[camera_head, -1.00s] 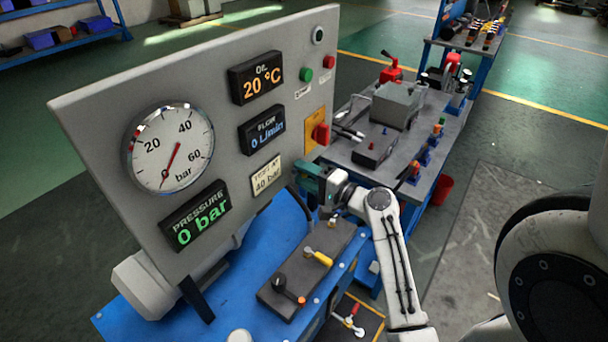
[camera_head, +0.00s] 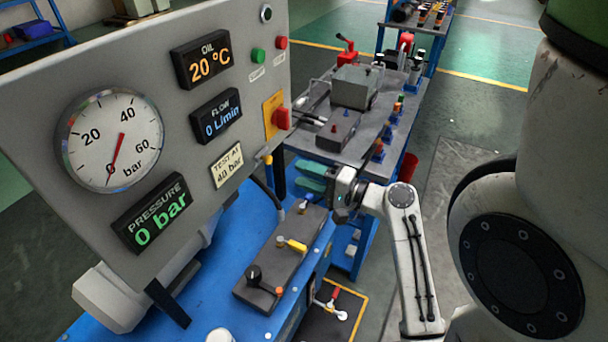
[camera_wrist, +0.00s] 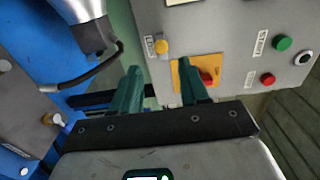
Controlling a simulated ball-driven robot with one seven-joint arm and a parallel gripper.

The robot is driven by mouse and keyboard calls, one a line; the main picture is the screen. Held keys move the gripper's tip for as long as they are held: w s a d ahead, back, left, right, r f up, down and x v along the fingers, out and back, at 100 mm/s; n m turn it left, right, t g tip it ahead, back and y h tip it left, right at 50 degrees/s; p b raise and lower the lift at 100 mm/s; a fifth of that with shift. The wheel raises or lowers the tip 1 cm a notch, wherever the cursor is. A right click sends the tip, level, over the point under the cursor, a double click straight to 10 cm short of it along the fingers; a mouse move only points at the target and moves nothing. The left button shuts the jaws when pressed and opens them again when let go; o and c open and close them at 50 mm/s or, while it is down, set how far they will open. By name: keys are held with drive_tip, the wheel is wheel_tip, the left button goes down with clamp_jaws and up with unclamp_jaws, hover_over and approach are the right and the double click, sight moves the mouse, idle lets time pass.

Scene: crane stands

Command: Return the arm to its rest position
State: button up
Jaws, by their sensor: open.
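My gripper (camera_head: 312,177) is in the middle of the head view, beside the lower right edge of the grey gauge panel (camera_head: 230,150). Its green fingers are apart with nothing between them. In the wrist view, my gripper (camera_wrist: 162,88) points toward the panel, near the yellow plate with the red switch (camera_wrist: 207,78). The fingers appear apart from the switch, though the exact distance is hard to tell. My arm comes in from the lower right, bent at the elbow.
Below lies a blue bench (camera_head: 220,290) with a dark valve block (camera_head: 275,270) carrying a yellow lever (camera_head: 293,245). Behind stands a grey workbench (camera_head: 350,150) with a box and several fittings. A red bucket (camera_head: 407,167) stands beside it. Floor to the right is open.

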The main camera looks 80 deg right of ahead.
idle(0.3)
drive_tip(key=w+a+f+n+g+y, duration=0.35)
drive_tip(key=a+f+n, duration=0.2)
drive_tip(key=a, duration=0.25)
drive_tip(key=w+a+f+n+g+y, duration=0.2)
drive_tip(key=a+f+n+g+y, duration=0.25)
drive_tip(key=a+f, duration=0.35)
drive_tip(key=s+a+f+n+g+h, duration=0.3)
drive_tip(key=s+a+n+g+h, duration=0.1)
drive_tip(key=s+a+n+g, duration=0.4)
drive_tip(key=shift+s+a+f+n+g, duration=0.3)
drive_tip(key=shift+s+n, duration=0.2)
drive_tip(key=shift+n, duration=0.6)
drive_tip(key=shift+w, duration=0.1)
drive_tip(key=shift+c, duration=0.2)
idle(0.5)
